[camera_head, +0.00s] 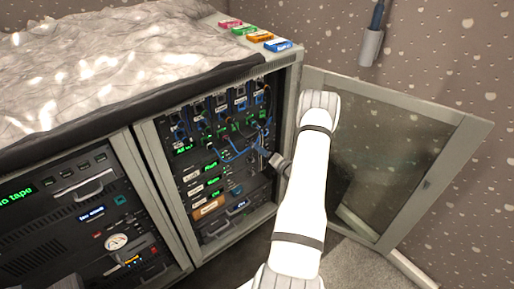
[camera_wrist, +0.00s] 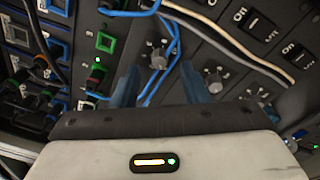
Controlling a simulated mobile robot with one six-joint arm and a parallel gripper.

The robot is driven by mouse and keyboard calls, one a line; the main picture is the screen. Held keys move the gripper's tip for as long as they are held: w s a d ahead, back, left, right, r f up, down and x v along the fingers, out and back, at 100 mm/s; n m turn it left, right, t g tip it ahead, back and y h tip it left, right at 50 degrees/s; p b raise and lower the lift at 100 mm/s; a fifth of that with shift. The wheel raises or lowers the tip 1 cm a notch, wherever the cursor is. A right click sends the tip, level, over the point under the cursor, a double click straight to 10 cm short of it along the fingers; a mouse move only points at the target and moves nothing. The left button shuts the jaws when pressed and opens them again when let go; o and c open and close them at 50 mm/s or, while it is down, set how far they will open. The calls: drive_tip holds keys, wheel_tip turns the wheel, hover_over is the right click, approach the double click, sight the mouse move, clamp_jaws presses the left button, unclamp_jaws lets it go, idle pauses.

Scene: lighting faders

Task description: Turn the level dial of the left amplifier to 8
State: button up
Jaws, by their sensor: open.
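My gripper (camera_head: 264,154) is at the right side of the open rack bay, in front of its panels. In the wrist view, my gripper's two blue fingers (camera_wrist: 158,85) are apart, with nothing held between them. A grey round dial (camera_wrist: 157,57) shows just beyond the gap between the fingertips, and a blue cable passes close by it. A second dial (camera_wrist: 213,78) is beside the right finger, and a third dial (camera_wrist: 258,97) is further right. I cannot tell which dial belongs to the left amplifier, nor read any dial's setting.
Blue, white and tan cables (camera_wrist: 227,42) cross the panel near the fingers. Black switches (camera_wrist: 258,25) sit at upper right. The glass door (camera_head: 390,150) stands open at the right. A left rack bay (camera_head: 75,215) has a meter (camera_head: 117,242). Coloured blocks (camera_head: 277,45) lie on top.

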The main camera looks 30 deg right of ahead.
sight(252, 145)
drive_tip(key=shift+w+a, duration=0.15)
drive_tip(key=shift+w, duration=0.65)
drive_tip(key=shift+w+a, duration=0.15)
drive_tip(key=shift+w, duration=0.65)
drive_tip(key=shift+c, duration=0.2)
clamp_jaws()
drive_tip(key=shift+d, duration=0.1)
